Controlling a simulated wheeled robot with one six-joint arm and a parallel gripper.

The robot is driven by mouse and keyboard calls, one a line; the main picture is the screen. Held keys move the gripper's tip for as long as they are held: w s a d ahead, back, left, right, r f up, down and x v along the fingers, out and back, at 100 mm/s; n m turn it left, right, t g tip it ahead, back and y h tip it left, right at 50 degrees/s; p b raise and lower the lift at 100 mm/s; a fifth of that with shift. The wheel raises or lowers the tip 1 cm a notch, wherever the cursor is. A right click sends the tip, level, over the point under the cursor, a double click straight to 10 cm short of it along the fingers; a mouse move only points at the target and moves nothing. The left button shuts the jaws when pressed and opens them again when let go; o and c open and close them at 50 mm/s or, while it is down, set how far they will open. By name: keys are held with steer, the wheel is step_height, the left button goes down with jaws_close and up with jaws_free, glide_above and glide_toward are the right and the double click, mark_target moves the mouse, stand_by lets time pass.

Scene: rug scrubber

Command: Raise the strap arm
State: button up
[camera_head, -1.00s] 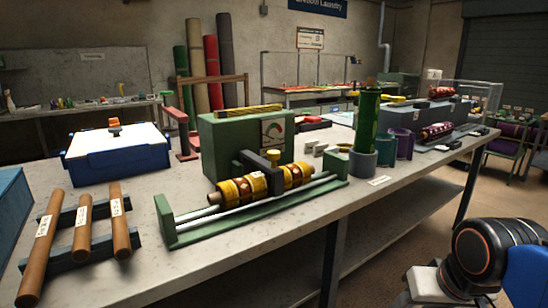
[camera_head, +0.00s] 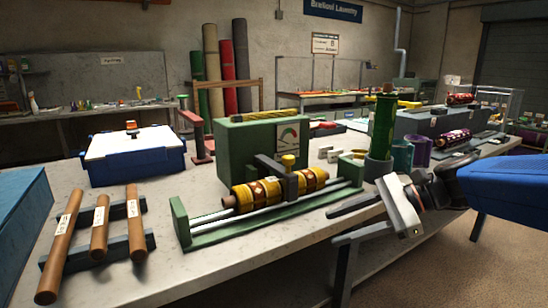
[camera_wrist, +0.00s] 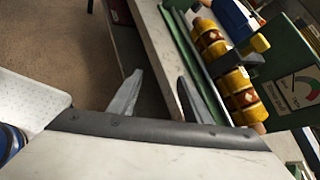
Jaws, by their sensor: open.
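The strap arm (camera_head: 287,182) is a dark bar with a yellow knob (camera_head: 288,162) on top. It lies down across a yellow-and-brown patterned roll (camera_head: 254,193). The roll rests along metal rails on a green frame (camera_head: 180,220). In the wrist view the knob (camera_wrist: 260,43) and roll (camera_wrist: 240,88) show at the upper right. My gripper (camera_head: 331,228) is open and empty, at the bench's front edge, right of and nearer than the strap arm, not touching it. Its fingers also show in the wrist view (camera_wrist: 160,79), apart, left of the rails.
A green box with a dial (camera_head: 288,137) stands behind the roll. Wooden rollers (camera_head: 98,230) lie on a rack at left, with a blue case (camera_head: 135,160) behind. The bench front (camera_head: 225,275) is bare.

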steer(key=w+d+r+m+t+y, duration=0.1)
steer(key=w+r+m+t+y, duration=0.1)
steer(key=w+r+m+y, duration=0.65)
steer(key=n+h, duration=0.3)
glide_toward(274, 169)
steer(key=a+r, duration=0.1)
steer(key=a, duration=0.2)
steer(key=a+r, duration=0.2)
steer(key=a, duration=0.1)
steer(key=a+r, duration=0.1)
steer(key=a, duration=0.2)
steer(key=shift+s+a+r, duration=0.1)
steer(key=shift+a+r, duration=0.05)
steer(key=shift+a, duration=0.2)
steer(key=shift+c, duration=0.2)
jaws_close()
